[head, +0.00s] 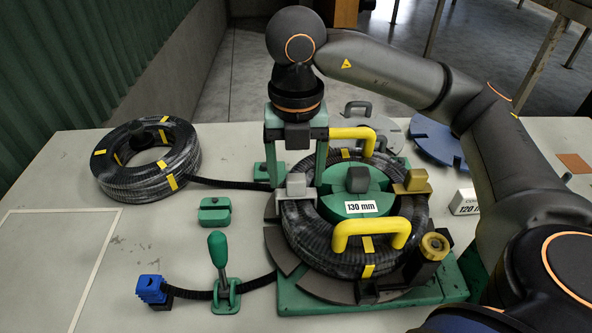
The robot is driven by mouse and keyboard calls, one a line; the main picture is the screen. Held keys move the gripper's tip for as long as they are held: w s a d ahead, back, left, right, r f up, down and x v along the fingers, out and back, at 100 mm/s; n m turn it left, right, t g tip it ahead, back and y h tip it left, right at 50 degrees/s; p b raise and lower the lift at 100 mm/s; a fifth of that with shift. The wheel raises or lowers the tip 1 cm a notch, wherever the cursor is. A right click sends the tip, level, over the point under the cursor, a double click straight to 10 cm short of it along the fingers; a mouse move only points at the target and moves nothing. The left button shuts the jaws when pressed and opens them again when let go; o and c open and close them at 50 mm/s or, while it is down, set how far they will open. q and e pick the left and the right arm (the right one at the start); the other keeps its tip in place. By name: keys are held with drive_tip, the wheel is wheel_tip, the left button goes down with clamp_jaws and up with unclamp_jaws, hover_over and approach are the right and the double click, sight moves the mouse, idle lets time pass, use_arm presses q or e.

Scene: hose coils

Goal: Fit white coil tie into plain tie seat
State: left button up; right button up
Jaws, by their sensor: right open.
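A pale white block, which looks like the white coil tie (296,186), is at the left side of the black hose coil (306,236) wound around the green hub (336,203). My right gripper (297,148) points down above it, open, with nothing visible held. A grey block (358,180) stands on the hub and a brass-coloured block (416,181) is on the coil's right side. I cannot tell which spot is the plain tie seat, or whether the white tie is seated. My left gripper is not in view.
Yellow handles (370,232) arch over the coil. A brass knob (434,245) is at the front right. A second coil (148,184), a green lever (218,254), a green block (214,211) and a blue clip (151,289) are left. The outlined area (55,270) is empty.

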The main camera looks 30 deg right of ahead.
drive_tip(key=shift+r+p, duration=1.15)
drive_tip(key=shift+r, duration=0.5)
wheel_tip(320, 180, up, 12)
drive_tip(key=p, duration=0.3)
drive_tip(key=shift+r, duration=0.25)
idle(1.2)
